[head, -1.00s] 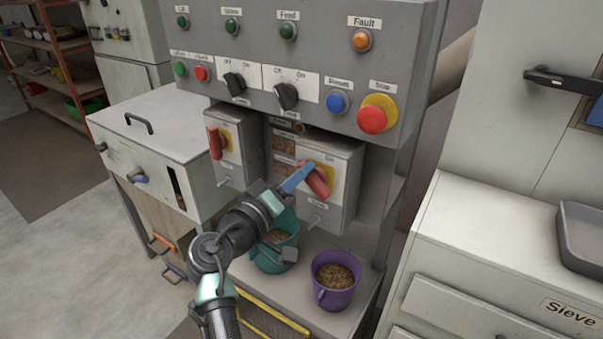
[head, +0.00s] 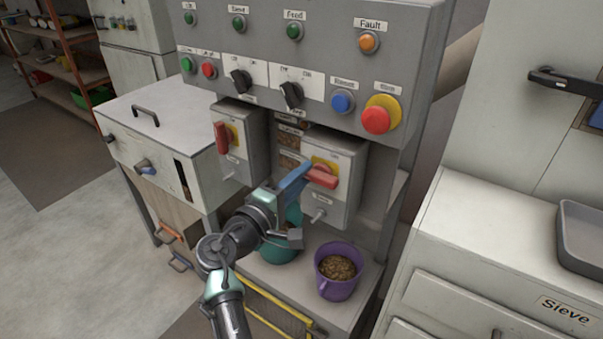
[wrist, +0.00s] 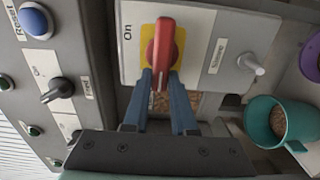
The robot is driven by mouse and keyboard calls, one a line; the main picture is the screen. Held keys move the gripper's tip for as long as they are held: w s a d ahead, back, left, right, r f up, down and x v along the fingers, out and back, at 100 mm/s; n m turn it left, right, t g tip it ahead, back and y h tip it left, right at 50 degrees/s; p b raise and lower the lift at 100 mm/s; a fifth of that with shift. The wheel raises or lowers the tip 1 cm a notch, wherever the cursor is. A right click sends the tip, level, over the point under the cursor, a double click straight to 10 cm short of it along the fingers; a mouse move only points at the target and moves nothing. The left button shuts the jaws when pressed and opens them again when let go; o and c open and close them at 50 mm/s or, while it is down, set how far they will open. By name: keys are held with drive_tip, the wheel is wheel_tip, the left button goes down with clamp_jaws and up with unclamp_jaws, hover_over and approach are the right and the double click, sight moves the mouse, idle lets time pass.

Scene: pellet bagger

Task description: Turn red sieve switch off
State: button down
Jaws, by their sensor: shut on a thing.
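The red switch handle (head: 322,178) sits on a yellow plate on the right-hand grey switch box (head: 340,150). The box's small label is hard to read in the head view; in the wrist view it looks like "Sieve". The handle lies nearly level in the head view, crosswise to the "On" mark above it. My gripper (head: 304,174) reaches it from the left with its blue fingers. In the wrist view the fingers (wrist: 162,82) lie on either side of the red handle (wrist: 163,45), shut on its near end.
A second red switch (head: 222,137) is on the left box. Above are a red stop button (head: 376,120), a blue button (head: 342,102) and black selector knobs (head: 291,94). A teal cup (head: 280,250) and a purple cup (head: 337,285) of pellets stand below, close to my arm.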

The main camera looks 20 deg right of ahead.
idle(0.5)
drive_tip(key=c, duration=0.7)
unclamp_jaws()
drive_tip(key=v, duration=1.3)
wheel_tip(320, 180, up, 25)
drive_tip(key=w+a+m+t+y+p, duration=0.2)
drive_tip(key=a+m+t+y+p, duration=0.1)
drive_tip(key=m+t+y+p, duration=0.3)
drive_tip(key=s+a+r+t+y+p, duration=0.1)
drive_tip(key=s+r+t+y, duration=0.1)
drive_tip(key=s+r, duration=0.3)
drive_tip(key=s+a+r+m+t+y+p, duration=0.1)
drive_tip(key=s+r+t, duration=0.4)
drive_tip(key=r, duration=0.8)
drive_tip(key=s+a+r+t+y+p, duration=0.1)
drive_tip(key=s+r+t+y+p, duration=0.1)
drive_tip(key=s+r+y, duration=0.3)
drive_tip(key=shift+s+a+r+m+t+p, duration=0.15)
drive_tip(key=shift+s+r+t, duration=0.2)
drive_tip(key=shift+r, duration=0.4)
drive_tip(key=shift+s+a+r+m+t+p, duration=0.1)
drive_tip(key=shift+s+r, duration=0.35)
drive_tip(key=shift+r, duration=0.3)
drive_tip(key=shift+s+a+r+m+t+p, duration=0.15)
drive_tip(key=shift+s+r+t, duration=0.2)
drive_tip(key=shift+r, duration=0.45)
